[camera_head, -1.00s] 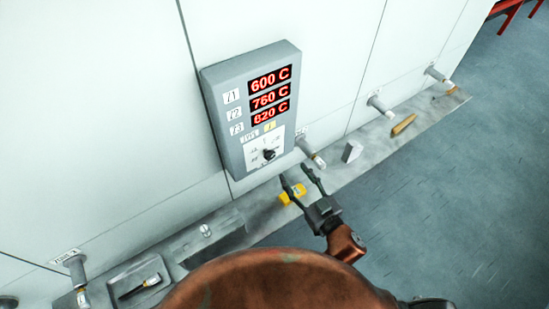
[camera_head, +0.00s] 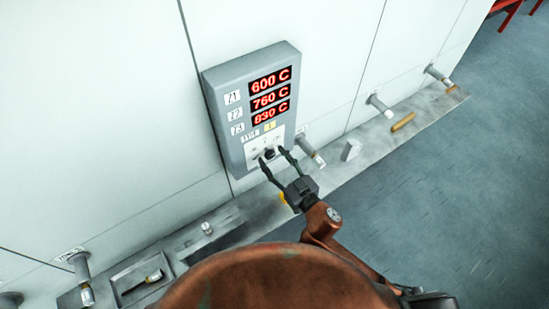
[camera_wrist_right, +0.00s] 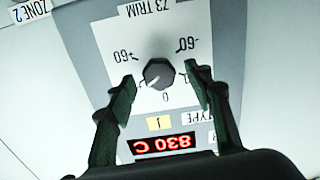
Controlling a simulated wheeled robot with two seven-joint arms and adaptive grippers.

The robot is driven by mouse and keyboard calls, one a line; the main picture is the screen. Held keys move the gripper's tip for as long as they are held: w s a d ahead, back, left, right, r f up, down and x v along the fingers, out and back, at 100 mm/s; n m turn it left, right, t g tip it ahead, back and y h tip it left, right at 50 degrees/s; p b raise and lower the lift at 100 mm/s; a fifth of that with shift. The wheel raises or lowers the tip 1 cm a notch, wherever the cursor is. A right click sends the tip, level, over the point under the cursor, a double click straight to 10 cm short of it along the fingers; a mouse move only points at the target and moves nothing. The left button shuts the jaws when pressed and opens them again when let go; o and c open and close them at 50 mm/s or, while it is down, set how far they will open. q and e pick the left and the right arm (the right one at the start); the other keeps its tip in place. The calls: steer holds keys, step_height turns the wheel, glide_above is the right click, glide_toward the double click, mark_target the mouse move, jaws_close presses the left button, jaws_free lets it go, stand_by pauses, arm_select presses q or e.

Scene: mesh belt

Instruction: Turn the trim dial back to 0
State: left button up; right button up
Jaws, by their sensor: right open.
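The trim dial (camera_wrist_right: 158,73) is a dark faceted knob on a white plate marked "Z3 TRIM", which appears upside down in the right wrist view. Its pale pointer mark seems to sit between 0 and +60. In the head view the dial (camera_head: 270,153) is low on the grey control panel (camera_head: 226,141), partly hidden by my fingers. My right gripper (camera_head: 273,157) is open, with one finger on either side of the dial; it also shows in the right wrist view (camera_wrist_right: 161,75). Gaps show between fingers and knob there. My left gripper is not in view.
The panel's red readouts (camera_head: 270,97) show 600, 760 and 830 C. A grey ledge (camera_head: 330,178) runs below the wall, with a small grey block (camera_head: 351,150) and a brown piece (camera_head: 403,122). Several pipe stubs (camera_head: 380,106) stick out.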

steer(key=shift+c, duration=0.3)
steer(key=c, duration=1.1)
steer(key=shift+n, duration=0.3)
steer(key=shift+r+n+p, duration=0.1)
steer(key=shift+n+p, duration=0.4)
steer(key=shift+n, duration=0.1)
steer(key=n+p, duration=0.1)
steer(key=n, duration=0.2)
steer(key=n+p, duration=0.1)
steer(key=n, duration=0.3)
steer(key=shift+a, duration=0.1)
steer(key=shift+n+p, duration=0.65)
steer(key=shift+n, duration=0.85)
